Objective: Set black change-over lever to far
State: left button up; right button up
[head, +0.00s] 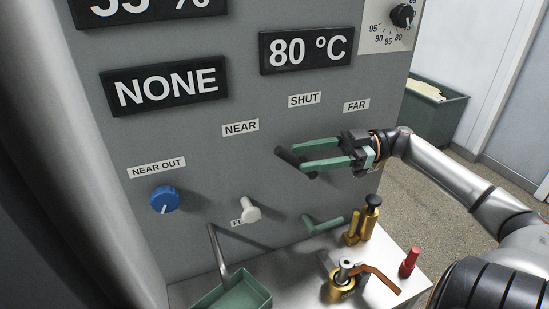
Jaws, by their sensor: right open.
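The black change-over lever (286,155) is on the grey panel, below the NEAR label (240,128), SHUT label (304,100) and FAR label (356,106). Its visible end points up and left, toward the NEAR side. My right gripper (301,155) comes in from the right with its two green fingers apart, one above the other. The fingertips are at the lever, which shows between and just past them. Part of the lever is hidden by the lower finger, and I cannot tell if they touch. My left gripper is not in view.
A blue knob (165,199), a white knob (250,210) and a green handle (323,223) are lower on the panel. Below are brass fittings (342,287), a red-topped piece (409,262) and a green tray (232,295). A green bin (433,125) stands behind at right.

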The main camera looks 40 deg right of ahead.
jog(key=x, duration=0.7)
jog(key=shift+d, duration=0.1)
jog(key=shift+c, duration=0.3)
grip_shut()
dwell(0.9)
